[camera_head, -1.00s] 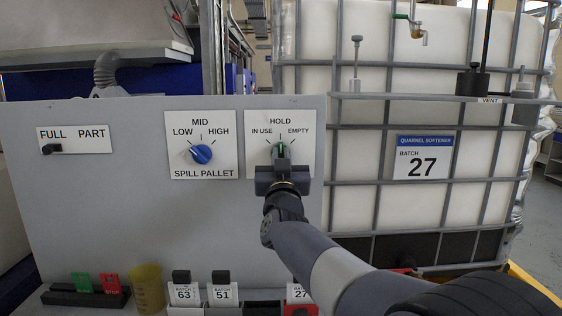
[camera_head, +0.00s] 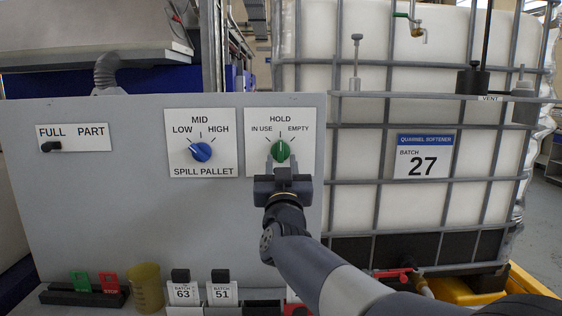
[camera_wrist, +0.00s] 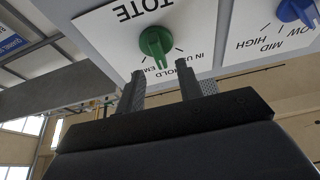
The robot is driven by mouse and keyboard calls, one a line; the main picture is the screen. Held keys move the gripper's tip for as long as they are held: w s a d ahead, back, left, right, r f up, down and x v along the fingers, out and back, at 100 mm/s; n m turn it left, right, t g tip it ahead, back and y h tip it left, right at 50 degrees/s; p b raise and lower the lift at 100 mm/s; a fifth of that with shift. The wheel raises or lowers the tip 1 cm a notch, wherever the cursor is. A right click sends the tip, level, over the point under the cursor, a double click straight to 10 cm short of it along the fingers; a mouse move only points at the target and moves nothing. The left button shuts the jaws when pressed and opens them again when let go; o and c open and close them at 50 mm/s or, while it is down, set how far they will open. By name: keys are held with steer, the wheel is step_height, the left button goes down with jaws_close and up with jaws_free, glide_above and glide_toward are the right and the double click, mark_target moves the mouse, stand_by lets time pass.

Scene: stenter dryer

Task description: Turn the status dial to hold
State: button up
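The status dial (camera_head: 280,150) is a green round knob on a white plate (camera_head: 256,163) marked IN USE, HOLD and EMPTY. Its pointer stands straight up, at HOLD. In the wrist view the green dial (camera_wrist: 157,42) shows upside down, its pointer toward the HOLD lettering. My gripper (camera_head: 283,168) is just below the dial in the head view. In the wrist view its two fingers (camera_wrist: 160,78) stand apart with nothing between them, and the dial is beyond their tips.
A blue SPILL PALLET dial (camera_head: 201,152) is to the left, pointing toward LOW. A black FULL/PART switch (camera_head: 52,146) is farther left. Batch tags (camera_head: 184,292), a yellow cup (camera_head: 146,288) and green and red buttons (camera_head: 80,282) line the panel's foot. A caged white tank (camera_head: 360,185) stands right.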

mark_target(280, 151)
steer(key=b+v, duration=0.1)
steer(key=v, duration=0.6)
steer(key=shift+f, duration=0.1)
steer(key=p+x, duration=0.3)
steer(key=x, duration=0.8)
steer(key=shift+r, duration=0.2)
steer(key=shift+s+n+y+p, duration=0.15)
steer(key=shift+n+y+p, duration=0.4)
steer(key=shift+n, duration=0.45)
steer(key=shift+f, duration=0.1)
steer(key=shift+f, duration=0.15)
